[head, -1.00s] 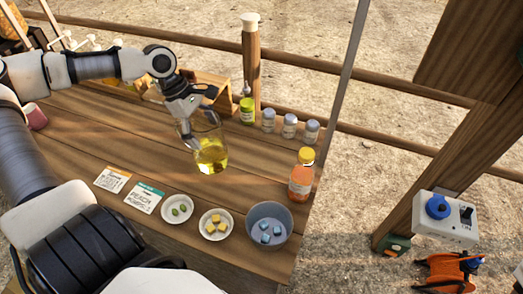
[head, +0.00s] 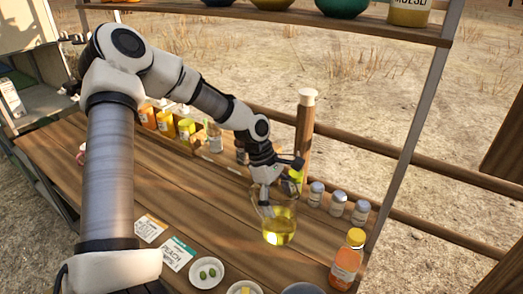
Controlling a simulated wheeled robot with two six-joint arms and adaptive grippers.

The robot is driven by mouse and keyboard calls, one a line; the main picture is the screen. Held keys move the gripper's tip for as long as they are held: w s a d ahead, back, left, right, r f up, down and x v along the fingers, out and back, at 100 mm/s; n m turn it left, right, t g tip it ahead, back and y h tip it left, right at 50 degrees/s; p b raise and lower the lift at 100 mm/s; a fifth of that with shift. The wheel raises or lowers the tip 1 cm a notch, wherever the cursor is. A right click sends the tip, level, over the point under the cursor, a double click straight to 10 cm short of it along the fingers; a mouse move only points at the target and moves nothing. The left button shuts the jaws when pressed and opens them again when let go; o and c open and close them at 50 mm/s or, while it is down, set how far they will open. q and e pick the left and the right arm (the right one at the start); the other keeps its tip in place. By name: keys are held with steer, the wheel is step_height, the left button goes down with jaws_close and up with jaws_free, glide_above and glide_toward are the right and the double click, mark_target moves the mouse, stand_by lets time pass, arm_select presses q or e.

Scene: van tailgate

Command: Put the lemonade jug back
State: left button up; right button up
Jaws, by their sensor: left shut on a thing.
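The lemonade jug (head: 279,237) is a clear glass vessel with yellow liquid in its lower part. It is in the middle right of the head view, over the wooden tabletop, and looks close to upright. My left gripper (head: 267,199) comes down from above and is shut on the jug at its upper part. The gripper hides part of the jug's rim. I cannot tell whether the jug's base touches the table. My right gripper is not in view.
Several grey-lidded jars (head: 338,204) stand right of the jug, with an orange bottle (head: 347,259) nearer. Two cards (head: 177,253) and small bowls (head: 207,272) lie at the front. The table's left middle is clear.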

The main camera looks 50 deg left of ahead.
arm_select(q)
steer(key=w+d+f, duration=0.4)
steer(key=w+d, duration=0.1)
steer(key=w, duration=0.2)
steer(key=shift+f, duration=0.15)
steer(key=o, duration=1.6)
steer(key=shift+s, duration=0.1)
steer(key=v, duration=1.2)
